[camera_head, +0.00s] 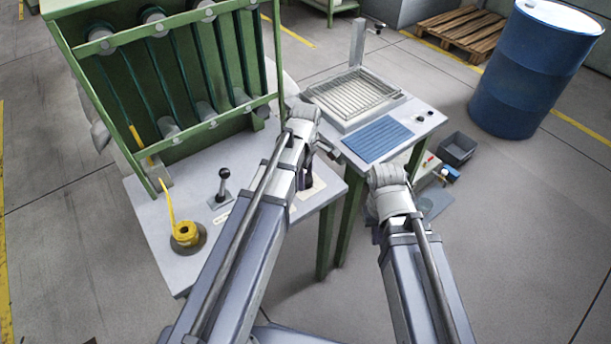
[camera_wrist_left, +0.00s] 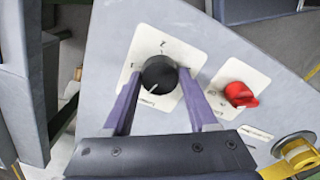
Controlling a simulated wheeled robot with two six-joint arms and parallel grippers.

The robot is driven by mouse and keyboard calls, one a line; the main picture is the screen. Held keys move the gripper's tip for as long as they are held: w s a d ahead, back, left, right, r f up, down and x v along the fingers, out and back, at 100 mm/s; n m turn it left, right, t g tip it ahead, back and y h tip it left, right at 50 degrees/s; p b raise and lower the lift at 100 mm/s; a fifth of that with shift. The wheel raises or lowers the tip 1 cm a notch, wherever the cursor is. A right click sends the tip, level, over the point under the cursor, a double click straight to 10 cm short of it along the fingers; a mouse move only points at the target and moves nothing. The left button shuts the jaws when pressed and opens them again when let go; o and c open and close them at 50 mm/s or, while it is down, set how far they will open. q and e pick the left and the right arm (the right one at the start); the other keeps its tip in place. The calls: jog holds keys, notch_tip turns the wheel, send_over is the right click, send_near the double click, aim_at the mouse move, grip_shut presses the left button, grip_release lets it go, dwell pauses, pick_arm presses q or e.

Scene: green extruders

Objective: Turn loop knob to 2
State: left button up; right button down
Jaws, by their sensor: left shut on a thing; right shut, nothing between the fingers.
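A black round knob (camera_wrist_left: 159,75) with a white pointer line sits on a white plate (camera_wrist_left: 160,45) on the grey table top. The pointer is toward the lower left in the left wrist view. A mark that looks like a 2 is at the plate's top; other marks are too small to read. My left gripper (camera_wrist_left: 160,98) is shut on this knob, one purple finger on each side. In the head view my left arm mostly hides the knob. My right gripper (camera_head: 388,178) is over the floor, right of the table; its fingers are hard to see, and nothing shows in it.
A red knob (camera_wrist_left: 240,95) on its own plate is beside the black one. A black lever (camera_head: 223,185) and a yellow fitting (camera_head: 187,235) stand on the table. A green frame (camera_head: 170,75) rises behind. A side table carries a blue ribbed mat (camera_head: 380,138) and a tray (camera_head: 352,95).

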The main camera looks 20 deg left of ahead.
pick_arm(q)
jog(key=m, duration=1.4)
jog(key=shift+m, duration=0.3)
jog(key=m, duration=0.3)
jog(key=shift+m, duration=0.3)
jog(key=m, duration=0.3)
jog(key=shift+m, duration=0.4)
jog(key=m, duration=0.6)
jog(key=shift+m, duration=0.4)
jog(key=o, duration=1.4)
